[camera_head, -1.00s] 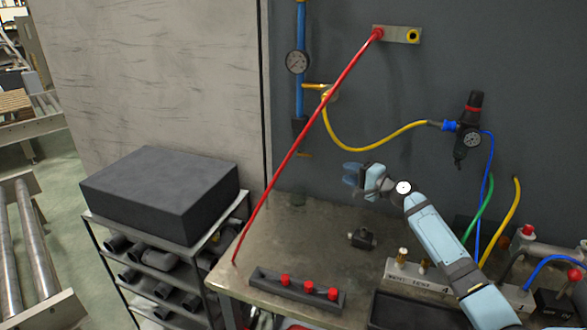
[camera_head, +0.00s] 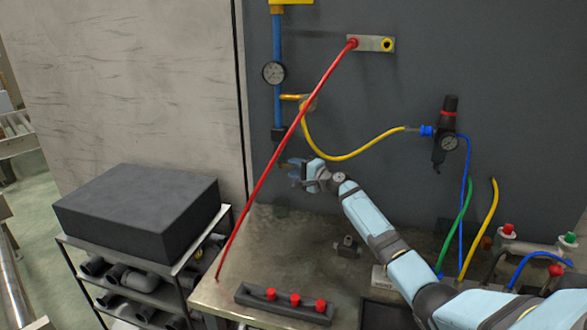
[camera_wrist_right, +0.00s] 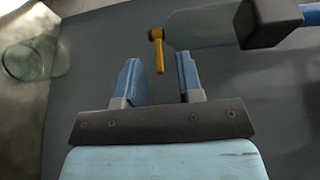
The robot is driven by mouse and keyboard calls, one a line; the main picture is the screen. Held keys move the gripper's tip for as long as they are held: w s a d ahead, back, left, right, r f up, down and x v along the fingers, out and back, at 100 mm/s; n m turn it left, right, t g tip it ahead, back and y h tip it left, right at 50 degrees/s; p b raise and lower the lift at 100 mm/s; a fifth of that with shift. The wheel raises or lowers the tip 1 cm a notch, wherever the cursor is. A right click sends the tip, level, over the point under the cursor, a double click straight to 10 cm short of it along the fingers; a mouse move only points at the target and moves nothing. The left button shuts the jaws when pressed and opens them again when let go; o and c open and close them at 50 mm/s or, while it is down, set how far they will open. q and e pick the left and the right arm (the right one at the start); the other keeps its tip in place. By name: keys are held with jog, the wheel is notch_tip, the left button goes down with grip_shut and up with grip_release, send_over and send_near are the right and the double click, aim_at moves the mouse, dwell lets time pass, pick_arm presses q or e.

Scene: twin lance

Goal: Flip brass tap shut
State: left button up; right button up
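The brass tap (camera_wrist_right: 159,55) shows in the right wrist view as a small golden lever, between and just beyond my right gripper's fingertips. In the head view, the blue wall pipe (camera_head: 277,45) runs down to a black block (camera_head: 279,133), with a brass bit below it, partly hidden by the fingers. My right gripper (camera_head: 290,168) is at the foot of this pipe; it also shows in the right wrist view (camera_wrist_right: 157,64). Its fingers are apart with nothing between them that they touch. My left gripper is not in view.
A red rod (camera_head: 284,150) slants from the wall plate to the bench, close to the right gripper. A yellow hose (camera_head: 340,157) hangs behind the arm. The bench (camera_head: 265,255) holds a black rack (camera_head: 285,305) with red knobs. A dark block (camera_head: 140,205) sits on the left shelf.

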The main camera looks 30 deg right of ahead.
jog(key=shift+w+a, duration=0.15)
jog(key=shift+w, duration=0.25)
jog(key=shift+c, duration=0.5)
